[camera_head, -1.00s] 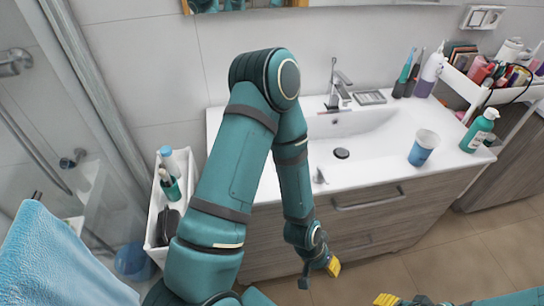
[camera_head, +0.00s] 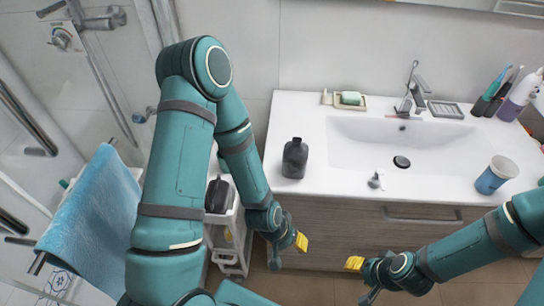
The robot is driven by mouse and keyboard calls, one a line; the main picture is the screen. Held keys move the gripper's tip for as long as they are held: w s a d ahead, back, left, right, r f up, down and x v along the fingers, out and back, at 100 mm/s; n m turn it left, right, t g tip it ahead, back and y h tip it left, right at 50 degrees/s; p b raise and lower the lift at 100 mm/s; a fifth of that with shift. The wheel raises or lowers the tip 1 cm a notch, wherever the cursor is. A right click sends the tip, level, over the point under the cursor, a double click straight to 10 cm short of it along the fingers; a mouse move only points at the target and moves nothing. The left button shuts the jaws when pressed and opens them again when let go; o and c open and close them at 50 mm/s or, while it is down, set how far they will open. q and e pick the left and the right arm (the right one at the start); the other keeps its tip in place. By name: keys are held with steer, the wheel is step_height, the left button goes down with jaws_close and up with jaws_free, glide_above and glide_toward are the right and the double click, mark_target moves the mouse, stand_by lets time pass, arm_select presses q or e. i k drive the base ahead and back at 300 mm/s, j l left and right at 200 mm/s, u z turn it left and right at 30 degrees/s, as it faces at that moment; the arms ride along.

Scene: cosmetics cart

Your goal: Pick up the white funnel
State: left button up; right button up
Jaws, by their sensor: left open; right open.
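A small pale grey-white piece (camera_head: 376,181) stands on the front of the white washbasin counter (camera_head: 320,110), below the drain. It may be the white funnel, but it is too small to tell. My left gripper (camera_head: 288,252) is open and empty, below the counter's front edge, to the left of and nearer than that piece. My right gripper (camera_head: 361,281) is open and empty, low in front of the drawers. Neither gripper touches the piece.
A dark bottle (camera_head: 295,158) stands at the counter's left. A soap dish (camera_head: 345,101) lies behind it. A blue-and-white cup (camera_head: 496,175) stands at the right. A white cart (camera_head: 228,256) is partly hidden behind my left arm. A blue towel (camera_head: 95,215) hangs at the left.

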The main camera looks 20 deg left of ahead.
mark_target(503, 168)
steer(key=u, duration=0.6)
steer(key=l+z, duration=0.2)
steer(key=z, duration=1.25)
steer(key=k+l, duration=0.05)
